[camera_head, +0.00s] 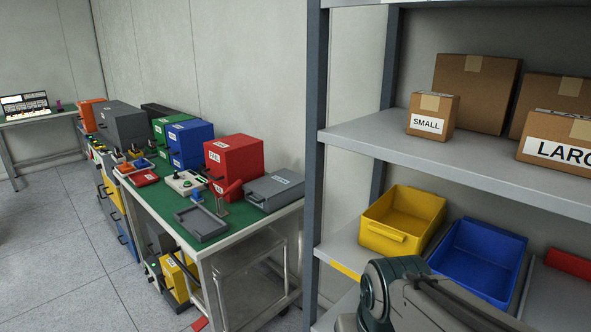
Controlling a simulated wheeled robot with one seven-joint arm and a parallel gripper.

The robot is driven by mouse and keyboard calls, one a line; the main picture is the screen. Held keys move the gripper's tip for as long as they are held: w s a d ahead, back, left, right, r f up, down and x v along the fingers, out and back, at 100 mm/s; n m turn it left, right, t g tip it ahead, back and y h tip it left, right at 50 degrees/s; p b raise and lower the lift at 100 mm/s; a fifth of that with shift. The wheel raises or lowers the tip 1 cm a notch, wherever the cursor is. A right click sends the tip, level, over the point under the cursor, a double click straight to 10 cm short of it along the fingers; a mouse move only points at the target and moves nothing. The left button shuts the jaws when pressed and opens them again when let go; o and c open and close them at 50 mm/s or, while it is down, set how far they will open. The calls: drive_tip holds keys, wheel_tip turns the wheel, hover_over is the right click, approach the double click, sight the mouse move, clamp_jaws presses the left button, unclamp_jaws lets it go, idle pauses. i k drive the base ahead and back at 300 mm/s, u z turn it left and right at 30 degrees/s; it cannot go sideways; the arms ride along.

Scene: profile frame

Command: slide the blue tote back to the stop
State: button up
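The blue tote (486,240) stands upright on the lower shelf board (340,246) of the rack, right of a yellow tote (405,213). It looks empty. Its front lower part is hidden behind my arm. I cannot make out a stop behind it, nor how far its back is from the rear of the shelf. My arm crosses the bottom of the picture in front of the totes. My gripper is not in view.
The upper shelf board (470,170) hangs above the totes and carries cardboard boxes, one marked SMALL (432,115). A grey upright (315,140) bounds the rack's left side. A red object (568,262) lies right of the blue tote. A green-topped workbench (170,205) stands left.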

sight(485, 261)
drive_tip(key=z, duration=0.75)
drive_tip(key=k, duration=0.4)
drive_tip(key=z, duration=0.4)
drive_tip(key=i, duration=0.5)
drive_tip(key=u, duration=1.5)
drive_tip(key=k, duration=0.85)
drive_tip(key=z, duration=1.25)
drive_tip(key=i, duration=0.5)
drive_tip(key=z, duration=0.05)
